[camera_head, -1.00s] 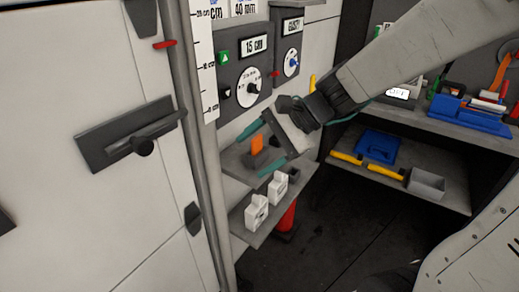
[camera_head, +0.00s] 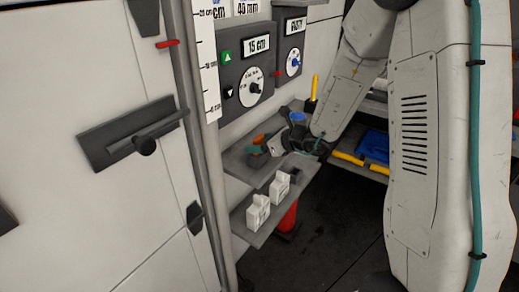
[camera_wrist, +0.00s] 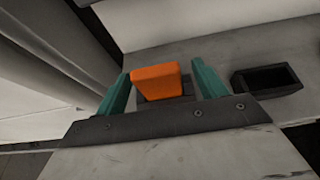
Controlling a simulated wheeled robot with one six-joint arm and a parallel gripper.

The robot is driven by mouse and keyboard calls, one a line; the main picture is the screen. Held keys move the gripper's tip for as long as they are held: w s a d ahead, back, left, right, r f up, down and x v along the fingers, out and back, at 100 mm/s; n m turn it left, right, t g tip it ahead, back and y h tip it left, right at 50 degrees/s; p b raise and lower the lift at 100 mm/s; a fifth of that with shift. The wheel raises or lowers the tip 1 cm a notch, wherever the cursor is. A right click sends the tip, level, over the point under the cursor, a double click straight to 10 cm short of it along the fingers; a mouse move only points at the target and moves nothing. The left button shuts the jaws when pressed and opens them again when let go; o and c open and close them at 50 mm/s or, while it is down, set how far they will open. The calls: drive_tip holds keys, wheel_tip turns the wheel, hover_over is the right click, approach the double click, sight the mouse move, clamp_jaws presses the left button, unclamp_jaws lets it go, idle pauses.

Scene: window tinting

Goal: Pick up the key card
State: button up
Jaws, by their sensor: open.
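The key card is an orange slab (camera_wrist: 158,80) standing in a dark holder (camera_wrist: 166,98) on a grey shelf. In the wrist view it shows between the two teal fingers of my gripper (camera_wrist: 161,82), with a gap on each side. My gripper is open, and I cannot tell whether a finger touches the card. In the head view only a small part of the orange card (camera_head: 259,139) shows, beside my gripper and partly hidden by it.
Two white cartons (camera_head: 258,213) stand on the lower shelf in front. A dark open box (camera_wrist: 266,80) lies right of the card in the wrist view. A grey control box with dials (camera_head: 246,72) hangs above the shelf. A red cone (camera_head: 288,217) stands below.

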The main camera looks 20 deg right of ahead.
drive_tip(key=shift+x, duration=1.3)
drive_tip(key=c, duration=1.1)
